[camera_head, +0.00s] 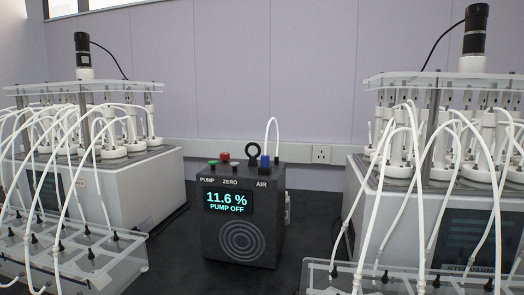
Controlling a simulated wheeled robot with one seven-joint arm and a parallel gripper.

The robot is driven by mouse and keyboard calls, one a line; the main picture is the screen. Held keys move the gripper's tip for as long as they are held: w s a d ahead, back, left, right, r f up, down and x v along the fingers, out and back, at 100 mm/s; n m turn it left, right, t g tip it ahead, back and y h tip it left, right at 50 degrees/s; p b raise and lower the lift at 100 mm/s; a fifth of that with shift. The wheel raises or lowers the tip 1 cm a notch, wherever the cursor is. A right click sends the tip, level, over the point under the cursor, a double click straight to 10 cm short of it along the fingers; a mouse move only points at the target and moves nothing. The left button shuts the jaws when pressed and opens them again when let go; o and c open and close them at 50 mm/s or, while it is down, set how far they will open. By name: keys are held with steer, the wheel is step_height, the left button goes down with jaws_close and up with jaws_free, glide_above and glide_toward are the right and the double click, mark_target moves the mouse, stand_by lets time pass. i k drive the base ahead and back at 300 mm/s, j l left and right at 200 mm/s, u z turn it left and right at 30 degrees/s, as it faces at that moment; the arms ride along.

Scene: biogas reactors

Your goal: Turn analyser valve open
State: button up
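The analyser (240,222) is a dark box standing on the black bench between two reactor units. Its screen (228,202) reads "11.6 %" and "PUMP OFF". A small blue part (264,163), which looks like the valve handle, stands upright on the top right, above the label AIR. A white tube (270,124) arches up beside it. I cannot tell whether the valve is open or shut. My gripper is not in view.
Reactor units with white tubes stand at left (135,190) and right (465,225). Clear racks (115,275) hold tubes in front. Bare bench shows around the analyser.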

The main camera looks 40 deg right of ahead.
mark_target(224, 156)
steer(key=i+j+z, duration=0.65)
steer(key=j, duration=0.25)
steer(key=k+z, duration=0.1)
steer(key=z, duration=0.55)
steer(key=j+z, duration=0.2)
steer(key=j, duration=0.15)
steer(key=k+j+z, duration=0.2)
steer(key=j, duration=0.15)
steer(key=j+z, duration=0.25)
steer(key=k+j+z, duration=0.2)
steer(key=j, duration=0.2)
